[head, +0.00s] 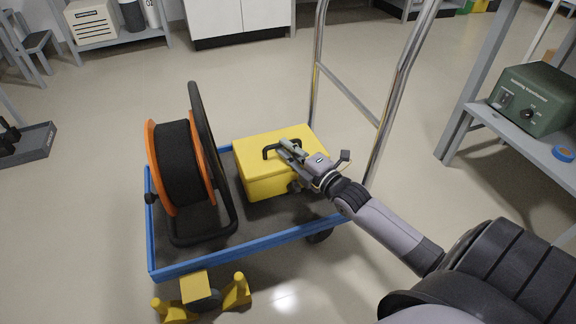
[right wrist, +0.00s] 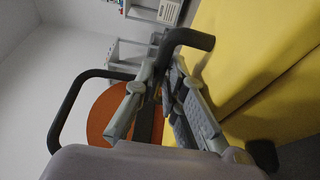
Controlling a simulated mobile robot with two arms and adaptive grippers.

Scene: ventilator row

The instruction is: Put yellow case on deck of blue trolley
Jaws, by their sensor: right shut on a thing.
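The yellow case (head: 258,182) is over the right part of the blue trolley's deck, upright. It looks to be at deck level, but I cannot tell if its base touches. My right gripper (head: 290,151) is shut on the case's black handle (head: 267,152), on top of the lid. In the right wrist view the fingers (right wrist: 165,105) close around the handle (right wrist: 190,40), with the case (right wrist: 245,65) beside them. The blue trolley (head: 255,245) has a blue rim and a dark deck. My left gripper is out of view.
An orange cable reel (head: 158,170) with a black frame takes up the deck's left part. The trolley's chrome push handle (head: 395,95) rises at the right. A grey bench (head: 540,146) with a green box (head: 535,98) stands at far right. Yellow feet (head: 237,291) stand at the trolley's near end.

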